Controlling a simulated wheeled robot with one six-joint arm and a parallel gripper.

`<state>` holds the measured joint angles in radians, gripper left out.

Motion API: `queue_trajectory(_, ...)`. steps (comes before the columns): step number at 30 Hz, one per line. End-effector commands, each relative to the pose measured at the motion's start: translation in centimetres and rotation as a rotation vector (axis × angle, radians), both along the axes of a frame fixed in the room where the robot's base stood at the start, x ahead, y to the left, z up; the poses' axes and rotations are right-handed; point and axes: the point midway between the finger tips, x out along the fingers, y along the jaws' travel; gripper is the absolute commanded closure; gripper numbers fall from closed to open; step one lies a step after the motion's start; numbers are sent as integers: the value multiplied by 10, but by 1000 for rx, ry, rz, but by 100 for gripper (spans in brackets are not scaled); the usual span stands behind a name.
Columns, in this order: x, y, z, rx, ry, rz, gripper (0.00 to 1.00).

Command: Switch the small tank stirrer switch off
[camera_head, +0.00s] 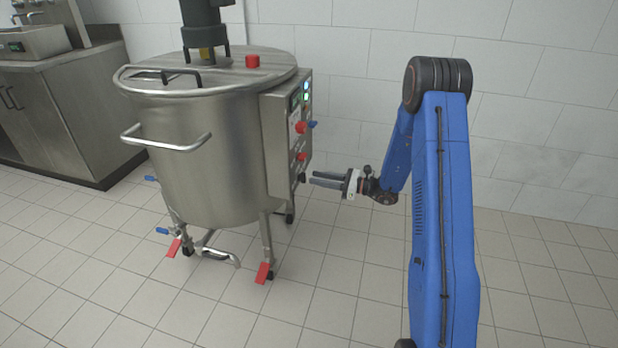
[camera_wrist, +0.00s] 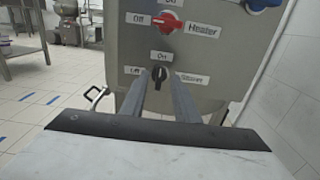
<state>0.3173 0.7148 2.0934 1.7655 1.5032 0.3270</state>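The small tank (camera_head: 215,150) is a steel vessel with a control box (camera_head: 280,130) on its right side. In the wrist view the stirrer switch (camera_wrist: 160,74) is a small black knob labelled Stirrer, with On above and Off at its left. It appears upright, towards On. My gripper (camera_head: 313,178) points left at the lower part of the box face. Its fingers are apart and, in the wrist view (camera_wrist: 161,82), appear on either side of the knob. Whether they touch it, I cannot tell.
A red heater knob (camera_wrist: 166,22) sits just above the stirrer switch, and a blue knob (camera_wrist: 262,4) is at upper right. A tiled wall (camera_head: 540,100) stands behind. A steel counter (camera_head: 60,100) is at far left. The floor in front of the tank is clear.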

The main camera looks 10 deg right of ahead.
Motion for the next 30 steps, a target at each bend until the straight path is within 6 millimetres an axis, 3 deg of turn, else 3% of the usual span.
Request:
queue_trajectory(9, 18, 31, 0, 0, -1, 1, 72)
queue_trajectory(20, 20, 35, 0, 0, 0, 0, 72)
queue_trajectory(24, 20, 35, 0, 1, 0, 0, 100)
queue_trajectory(30, 20, 35, 0, 0, -2, 0, 100)
